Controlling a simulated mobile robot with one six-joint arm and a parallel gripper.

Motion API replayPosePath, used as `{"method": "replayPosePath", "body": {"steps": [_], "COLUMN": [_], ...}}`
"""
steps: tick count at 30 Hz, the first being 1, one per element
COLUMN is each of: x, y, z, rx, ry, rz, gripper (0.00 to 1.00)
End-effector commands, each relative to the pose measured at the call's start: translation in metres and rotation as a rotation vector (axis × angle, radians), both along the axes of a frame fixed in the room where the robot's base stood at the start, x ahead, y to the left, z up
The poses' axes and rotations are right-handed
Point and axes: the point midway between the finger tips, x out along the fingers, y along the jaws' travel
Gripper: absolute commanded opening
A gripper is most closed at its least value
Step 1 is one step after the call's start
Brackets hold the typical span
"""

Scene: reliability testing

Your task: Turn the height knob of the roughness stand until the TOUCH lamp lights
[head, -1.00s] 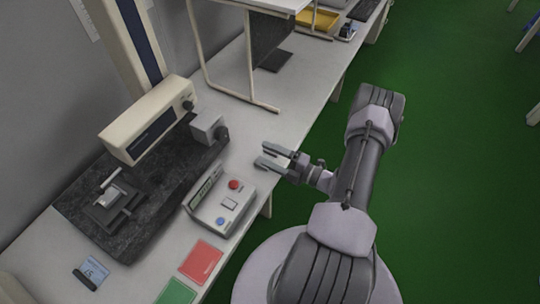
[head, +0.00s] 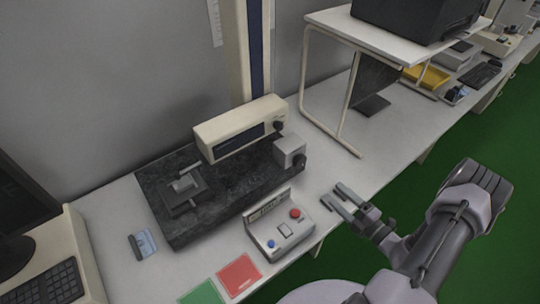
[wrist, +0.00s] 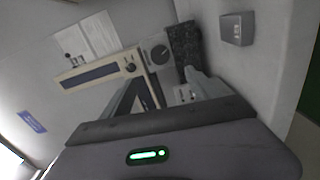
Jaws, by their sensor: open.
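The roughness stand has a black granite base (head: 232,185), a pale column (head: 243,50) and a beige drive unit (head: 238,128). A dark knob (head: 278,126) is on the unit's right end. A grey box (head: 289,149) at the base's right end carries another dark knob (head: 299,162); I cannot tell from labels which is the height knob. A control box (head: 280,226) with a display, red button and blue button stands in front; no lit TOUCH lamp is distinguishable. My gripper (head: 334,194) is open and empty, right of the control box, apart from both knobs. The drive unit (wrist: 88,75) shows in the wrist view.
A red card (head: 239,276) and a green card (head: 203,293) lie at the front edge. A blue-labelled item (head: 142,244) lies left of them. A metal-framed shelf (head: 335,130) stands behind right. A monitor and keyboard (head: 48,284) are at left. Bare bench lies around my gripper.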

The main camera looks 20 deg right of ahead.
Motion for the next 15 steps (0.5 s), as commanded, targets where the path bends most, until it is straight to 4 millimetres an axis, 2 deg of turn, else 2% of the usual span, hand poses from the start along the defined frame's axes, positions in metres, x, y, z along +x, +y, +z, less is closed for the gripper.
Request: {"method": "replayPosePath", "body": {"steps": [2,6,9,12,15], "x": [-0.0006,-0.0033,-0.0054,-0.0069,-0.0020], "y": [-0.0017,-0.0033,-0.0034,-0.0027,-0.0002], "z": [-0.0066,-0.0113,-0.0095,-0.0061,-0.0034], "rx": [-0.187,-0.778,-1.138,-1.357,-1.434], "ry": [-0.068,-0.283,-0.414,-0.493,-0.523], "rz": [-0.001,0.000,0.000,0.000,0.002], "gripper": [0.70,0.70,0.70,0.70,0.70]}}
